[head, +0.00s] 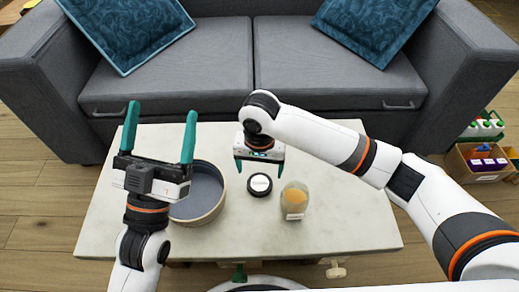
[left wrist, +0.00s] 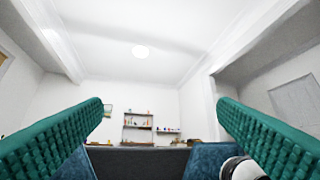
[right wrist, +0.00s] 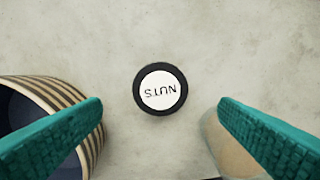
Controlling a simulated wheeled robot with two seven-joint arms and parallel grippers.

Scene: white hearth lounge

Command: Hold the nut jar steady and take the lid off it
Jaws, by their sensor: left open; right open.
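The nut jar (head: 294,202) is a clear jar with tan-orange contents and a small white label. It stands upright on the table, and no lid shows on it. A round black-rimmed lid (head: 260,185) with a white disc appears to lie flat on the table left of the jar. My right gripper (head: 260,169) is open and empty, pointing down above the lid. My left gripper (head: 161,110) is open and empty, raised with its fingers pointing up, away from the jar.
A round striped basket (head: 211,207) with a dark inside stands left of the lid, partly behind my left gripper. The pale table (head: 345,232) is clear to the jar's right. A grey sofa (head: 240,70) borders the far side. Crates (head: 480,160) stand on the floor at right.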

